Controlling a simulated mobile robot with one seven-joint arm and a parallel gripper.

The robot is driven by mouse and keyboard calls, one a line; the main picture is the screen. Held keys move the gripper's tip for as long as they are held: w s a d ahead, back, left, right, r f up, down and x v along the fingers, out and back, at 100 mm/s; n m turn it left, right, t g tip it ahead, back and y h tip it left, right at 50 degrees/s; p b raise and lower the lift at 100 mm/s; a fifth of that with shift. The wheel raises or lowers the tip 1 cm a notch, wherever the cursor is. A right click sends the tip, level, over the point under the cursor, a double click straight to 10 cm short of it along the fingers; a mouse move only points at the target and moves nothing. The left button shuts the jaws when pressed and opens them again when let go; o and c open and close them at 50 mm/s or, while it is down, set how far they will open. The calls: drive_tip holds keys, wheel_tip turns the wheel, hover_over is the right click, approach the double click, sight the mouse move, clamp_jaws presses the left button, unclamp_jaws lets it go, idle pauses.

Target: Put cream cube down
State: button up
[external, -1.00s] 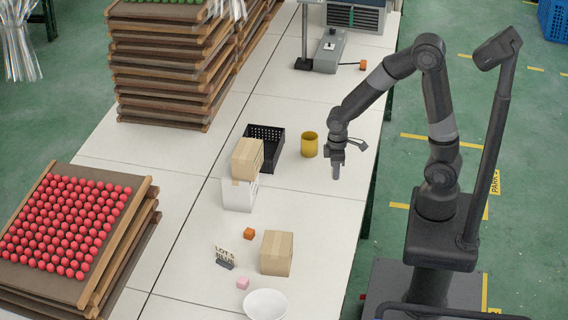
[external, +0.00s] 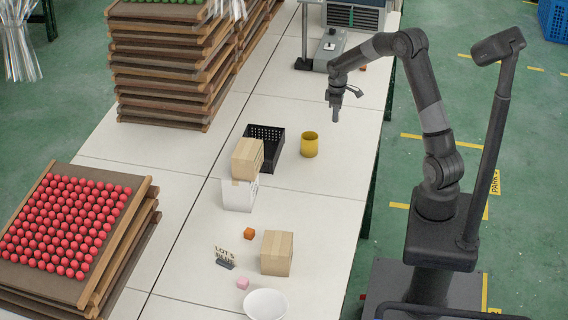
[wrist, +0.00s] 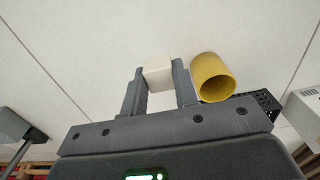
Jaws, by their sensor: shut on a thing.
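The cream cube (wrist: 158,76) shows in the wrist view between the two fingers of my gripper (wrist: 158,90), which is shut on it. In the external view my gripper (external: 336,113) points down and appears above the right side of the white table (external: 290,205), beyond the yellow cup (external: 309,145). The cube cannot be made out in that view. The yellow cup also shows in the wrist view (wrist: 212,78), close to the right finger in the picture. The height of the cube over the table is hard to tell.
A black basket (external: 265,147), a cardboard box (external: 247,158) on a white box (external: 239,195), another cardboard box (external: 277,253) and a white bowl (external: 265,305) stand on the table. A grey device (external: 330,50) stands at the back.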

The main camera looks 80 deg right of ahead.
drive_tip(key=s+d, duration=0.2)
drive_tip(key=d, duration=0.3)
drive_tip(key=w+a+f, duration=0.1)
drive_tip(key=w+f, duration=0.1)
drive_tip(key=w, duration=0.1)
drive_tip(key=w+a+f, duration=0.2)
drive_tip(key=w+f, duration=0.1)
drive_tip(key=w, duration=0.1)
drive_tip(key=w+a+f, duration=0.1)
drive_tip(key=w+f, duration=0.1)
drive_tip(key=w, duration=0.1)
drive_tip(key=shift+w+a+f, duration=0.15)
drive_tip(key=shift+w, duration=0.15)
drive_tip(key=shift+f, duration=1.95)
drive_tip(key=shift+f, duration=0.1)
drive_tip(key=o, duration=0.9)
drive_tip(key=shift+o, duration=0.2)
